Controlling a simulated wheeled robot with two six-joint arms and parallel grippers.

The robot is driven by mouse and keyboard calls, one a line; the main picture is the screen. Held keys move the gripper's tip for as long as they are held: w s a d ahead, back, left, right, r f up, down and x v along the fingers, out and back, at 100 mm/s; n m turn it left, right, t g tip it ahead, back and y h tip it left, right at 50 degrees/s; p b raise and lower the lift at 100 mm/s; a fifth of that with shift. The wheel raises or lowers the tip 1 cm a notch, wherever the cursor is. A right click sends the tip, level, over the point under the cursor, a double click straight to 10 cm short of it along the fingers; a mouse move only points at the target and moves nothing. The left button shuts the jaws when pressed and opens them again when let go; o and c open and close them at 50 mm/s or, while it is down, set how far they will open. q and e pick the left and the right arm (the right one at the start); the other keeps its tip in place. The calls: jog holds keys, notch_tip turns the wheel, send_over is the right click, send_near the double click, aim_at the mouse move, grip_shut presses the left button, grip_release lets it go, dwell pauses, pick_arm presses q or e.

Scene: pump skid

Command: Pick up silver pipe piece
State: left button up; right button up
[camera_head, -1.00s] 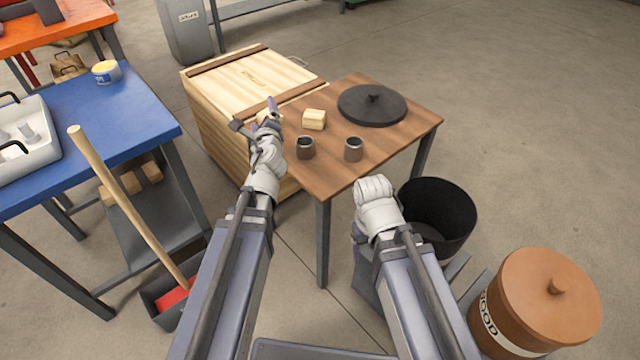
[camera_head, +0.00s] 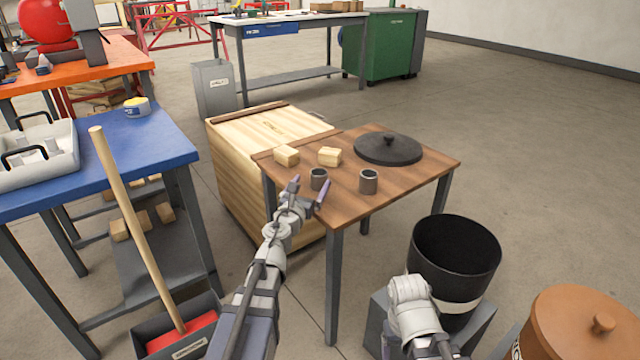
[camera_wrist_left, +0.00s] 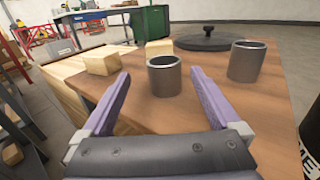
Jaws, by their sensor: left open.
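Two short silver-grey pipe pieces stand upright on the brown wooden table (camera_head: 420,178). The left pipe piece (camera_head: 318,179) is at the table's near left part, and the right pipe piece (camera_head: 368,182) stands a little to its right. My left gripper (camera_head: 308,192) is open at the table's near left edge, close to the left pipe piece. In the left wrist view that pipe piece (camera_wrist_left: 164,76) shows between the open purple fingers, beyond their tips or nearly so; contact cannot be told. The right pipe piece (camera_wrist_left: 246,61) is outside the fingers. My right gripper's fingers are hidden behind its wrist.
Two wooden blocks (camera_head: 286,155) (camera_head: 329,157) and a dark round lid (camera_head: 388,148) lie on the table behind the pipe pieces. A wooden crate (camera_head: 262,150) stands at the left, a black bin (camera_head: 456,255) at the right. A blue table (camera_head: 130,150) is farther left.

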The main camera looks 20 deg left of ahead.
aim_at(316, 177)
pick_arm(q)
jog(key=shift+w+d+r, duration=0.1)
jog(key=shift+w+d, duration=0.1)
jog(key=shift+w, duration=1.4)
jog(key=shift+w+d+r, duration=0.1)
jog(key=shift+w+d, duration=0.1)
jog(key=shift+w, duration=1.4)
grip_shut()
